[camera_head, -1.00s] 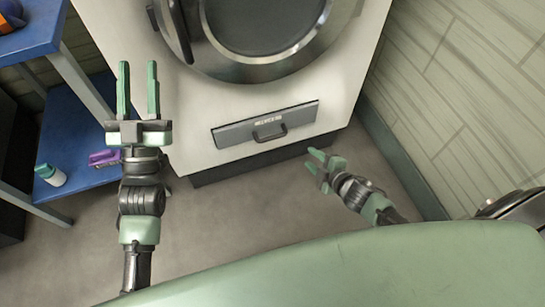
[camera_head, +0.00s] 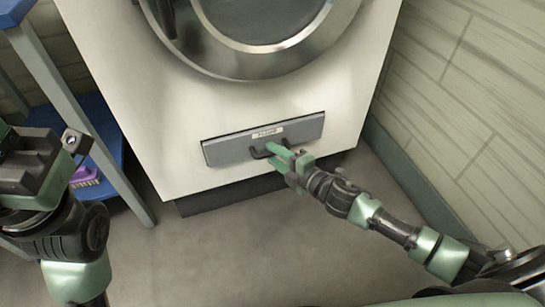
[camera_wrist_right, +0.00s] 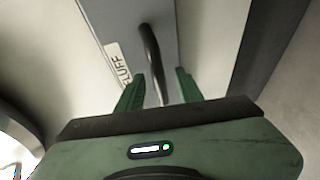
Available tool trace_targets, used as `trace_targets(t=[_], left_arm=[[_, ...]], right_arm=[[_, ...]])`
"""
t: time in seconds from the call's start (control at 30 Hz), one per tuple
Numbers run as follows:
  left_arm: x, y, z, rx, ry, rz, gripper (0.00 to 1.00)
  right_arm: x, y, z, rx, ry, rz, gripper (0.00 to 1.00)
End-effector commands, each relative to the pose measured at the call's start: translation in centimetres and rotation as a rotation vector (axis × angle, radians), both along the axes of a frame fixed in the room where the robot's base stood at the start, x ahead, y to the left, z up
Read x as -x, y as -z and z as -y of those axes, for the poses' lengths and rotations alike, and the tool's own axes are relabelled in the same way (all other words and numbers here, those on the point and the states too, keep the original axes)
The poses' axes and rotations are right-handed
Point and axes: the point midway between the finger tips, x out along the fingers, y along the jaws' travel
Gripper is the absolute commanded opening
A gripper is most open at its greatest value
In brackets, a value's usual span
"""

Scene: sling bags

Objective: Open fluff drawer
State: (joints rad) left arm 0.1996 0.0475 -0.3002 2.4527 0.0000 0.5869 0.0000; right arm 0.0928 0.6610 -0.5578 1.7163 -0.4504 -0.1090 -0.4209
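The fluff drawer (camera_head: 225,151) is a grey panel low on the white machine, with a white label (camera_head: 268,132) and a dark bar handle (camera_head: 259,153). It looks closed, flush with the machine front. My right gripper (camera_head: 281,151) is at the handle and covers its right part. In the right wrist view, the label (camera_wrist_right: 117,62) reads "FLUFF", and the handle (camera_wrist_right: 151,50) runs down between the two green fingers (camera_wrist_right: 158,92), which stand apart. Contact cannot be told. My left gripper (camera_head: 35,165) is at the left edge, its fingertips not clearly visible.
The machine's round door (camera_head: 265,25) is above the drawer. A blue shelf unit with a grey leg (camera_head: 75,110) stands on the left, holding a purple item (camera_head: 88,174). A tiled wall (camera_head: 470,110) is on the right. The floor (camera_head: 230,240) before the drawer is clear.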

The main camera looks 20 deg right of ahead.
Motion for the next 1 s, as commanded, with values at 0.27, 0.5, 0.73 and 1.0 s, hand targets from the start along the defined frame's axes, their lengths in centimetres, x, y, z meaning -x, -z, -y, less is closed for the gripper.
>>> trace_targets(t=[0.27, 0.5, 0.73, 1.0], left_arm=[[0.25, -0.24, 0.06, -0.002, -0.001, 0.015, 0.36], [0.23, -0.25, 0.07, -0.002, -0.001, 0.015, 0.36], [0.23, -0.25, 0.07, -0.002, -0.001, 0.015, 0.36], [0.22, -0.24, 0.08, -0.002, -0.001, 0.015, 0.36]], right_arm=[[-1.15, 0.26, -0.55, 0.0, 0.0, -0.001, 0.36], [-1.12, 0.25, -0.54, 0.0, 0.0, -0.001, 0.14], [-1.1, 0.27, -0.53, 0.0, 0.0, -0.001, 0.0], [-1.08, 0.31, -0.53, -0.001, 0.0, -0.003, 0.0]])
